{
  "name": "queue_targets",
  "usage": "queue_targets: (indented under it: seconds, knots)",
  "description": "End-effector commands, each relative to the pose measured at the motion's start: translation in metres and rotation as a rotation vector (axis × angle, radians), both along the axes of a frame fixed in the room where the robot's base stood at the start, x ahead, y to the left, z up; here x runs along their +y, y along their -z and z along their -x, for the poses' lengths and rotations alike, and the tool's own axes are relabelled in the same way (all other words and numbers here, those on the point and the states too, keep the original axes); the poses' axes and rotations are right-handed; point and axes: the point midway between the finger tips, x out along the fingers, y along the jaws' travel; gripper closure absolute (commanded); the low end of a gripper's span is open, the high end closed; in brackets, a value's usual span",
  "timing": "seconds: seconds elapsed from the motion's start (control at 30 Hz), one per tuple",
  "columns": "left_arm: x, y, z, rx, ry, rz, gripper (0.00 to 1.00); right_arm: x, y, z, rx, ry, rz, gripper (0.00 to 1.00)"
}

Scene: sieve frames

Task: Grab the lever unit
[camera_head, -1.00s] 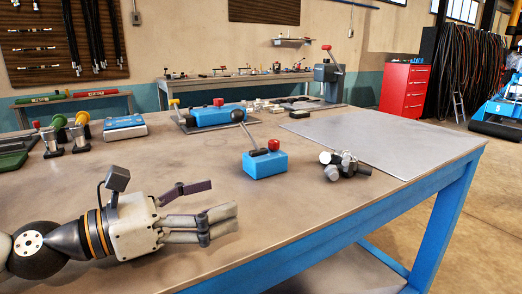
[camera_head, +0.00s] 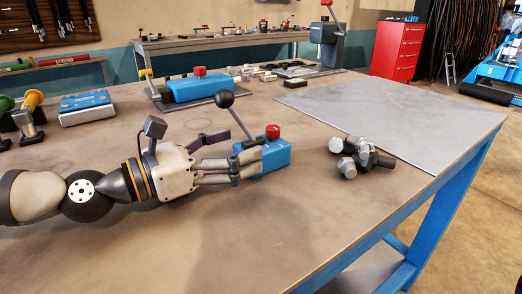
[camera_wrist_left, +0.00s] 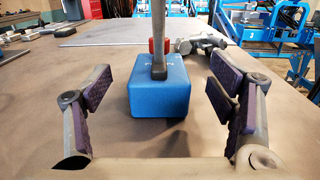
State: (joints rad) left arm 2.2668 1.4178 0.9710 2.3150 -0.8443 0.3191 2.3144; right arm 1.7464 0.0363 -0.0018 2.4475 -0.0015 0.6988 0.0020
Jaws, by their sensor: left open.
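The lever unit (camera_head: 272,156) is a blue box with a red knob and a grey lever ending in a dark ball. It stands on the table just beyond my left gripper's fingertips. In the left wrist view the lever unit (camera_wrist_left: 160,88) sits between and ahead of the two spread fingers, with the lever rising up the middle. My left gripper (camera_head: 238,160) is open and low over the table, and it also shows in the left wrist view (camera_wrist_left: 158,105). The near fingers hide part of the box in the head view. My right gripper is not in view.
A cluster of grey bolts or fittings (camera_head: 360,157) lies right of the lever unit. A grey sheet (camera_head: 400,115) covers the table's far right. A larger blue unit on a plate (camera_head: 195,89) stands behind. The table front (camera_head: 250,240) is clear.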

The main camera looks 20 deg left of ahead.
Motion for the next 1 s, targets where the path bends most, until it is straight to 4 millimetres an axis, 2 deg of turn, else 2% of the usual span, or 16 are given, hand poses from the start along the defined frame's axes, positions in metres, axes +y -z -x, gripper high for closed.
queue_targets:
  seconds: [0.3, 0.57, 0.87, 0.9, 1.0]
  knots:
    - [-0.032, 0.0, -0.041, 0.0, 0.001, -0.001, 0.23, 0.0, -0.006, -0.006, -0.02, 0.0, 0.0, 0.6]
    - [-0.034, 0.001, -0.045, 0.001, -0.002, 0.002, 0.23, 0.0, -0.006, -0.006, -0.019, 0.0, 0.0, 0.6]
    - [-0.034, 0.001, -0.044, 0.002, -0.001, 0.001, 0.91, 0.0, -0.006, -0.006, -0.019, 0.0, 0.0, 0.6]
    - [-0.034, 0.0, -0.045, -0.002, -0.002, 0.002, 0.94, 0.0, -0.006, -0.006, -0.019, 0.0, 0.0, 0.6]
    - [-0.034, 0.0, -0.045, -0.002, -0.002, 0.002, 0.94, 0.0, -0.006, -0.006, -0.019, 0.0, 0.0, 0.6]
